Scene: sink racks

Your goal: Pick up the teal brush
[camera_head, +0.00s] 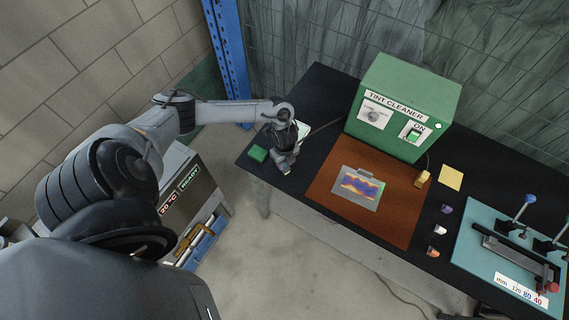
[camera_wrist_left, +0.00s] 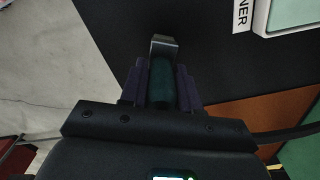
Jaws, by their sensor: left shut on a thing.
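The brush's pale metal-like end (camera_wrist_left: 164,46) sticks out beyond the fingertips. My right gripper is not in view.
A green tint cleaner box (camera_head: 408,95) stands right, behind a brown mat (camera_head: 327,182) with a grey-framed colourful panel (camera_head: 361,188). A teal board (camera_head: 470,245) with clamps is far right.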

